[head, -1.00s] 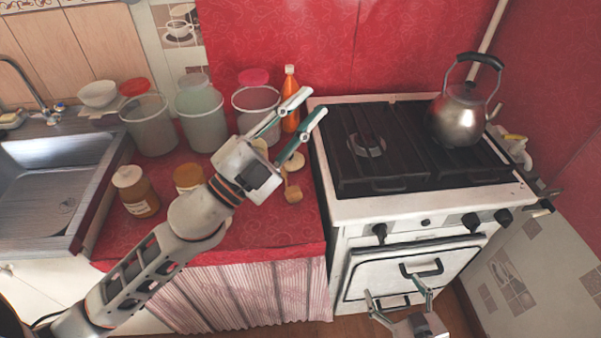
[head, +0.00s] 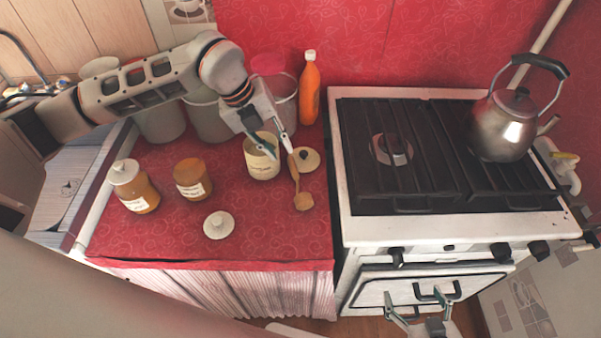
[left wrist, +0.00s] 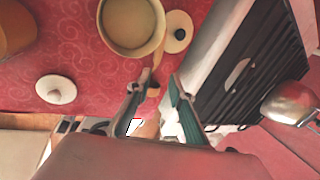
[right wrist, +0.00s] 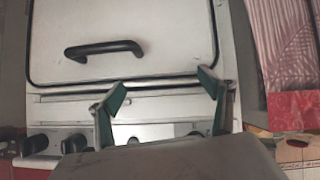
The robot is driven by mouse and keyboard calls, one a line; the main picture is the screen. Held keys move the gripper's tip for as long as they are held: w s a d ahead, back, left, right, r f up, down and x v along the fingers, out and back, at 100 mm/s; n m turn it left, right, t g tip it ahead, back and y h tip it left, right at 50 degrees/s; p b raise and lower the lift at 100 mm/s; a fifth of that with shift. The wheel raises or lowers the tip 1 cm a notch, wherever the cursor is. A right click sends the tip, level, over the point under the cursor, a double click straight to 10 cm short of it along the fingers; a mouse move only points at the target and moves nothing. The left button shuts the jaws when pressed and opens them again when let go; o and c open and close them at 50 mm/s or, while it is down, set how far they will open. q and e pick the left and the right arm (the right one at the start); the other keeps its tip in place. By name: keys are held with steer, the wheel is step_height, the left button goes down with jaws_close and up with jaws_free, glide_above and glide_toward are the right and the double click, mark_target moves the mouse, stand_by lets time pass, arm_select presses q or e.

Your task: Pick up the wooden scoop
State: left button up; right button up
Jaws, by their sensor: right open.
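The wooden scoop (head: 303,201) lies on the red counter, its handle pointing back beside an open cream jar (head: 262,166). My left gripper (head: 282,152) points down over the jar's right side, near the handle end. In the left wrist view the left gripper (left wrist: 153,82) has its fingers apart with nothing held. The scoop (left wrist: 159,60) shows between and beyond them, partly hidden by a finger. I cannot tell whether a finger touches the handle. My right gripper (head: 416,290) is open and empty before the oven door; it also shows in the right wrist view (right wrist: 162,82).
A round lid with a dark knob (head: 306,159) lies right beside the handle. A white lid (head: 218,225) and two brown jars (head: 137,192) (head: 192,180) stand left. An orange bottle (head: 310,88) is behind. The stove (head: 375,230) with a kettle (head: 505,125) borders the right.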

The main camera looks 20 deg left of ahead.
arm_select(q)
glide_above(293, 171)
steer(key=s+a, duration=0.2)
step_height(293, 171, down, 5)
steer(key=shift+w+d+f+p, duration=0.1)
steer(key=shift+w+d+p, duration=0.05)
steer(key=shift+p, duration=0.15)
steer(key=shift+w+p+x, duration=0.15)
steer(key=shift+p+x, duration=0.05)
steer(key=shift+x, duration=1.4)
steer(key=shift+w+p+x, duration=0.1)
steer(key=shift+p+x, duration=0.1)
steer(key=shift+x, duration=1.4)
jaws_close()
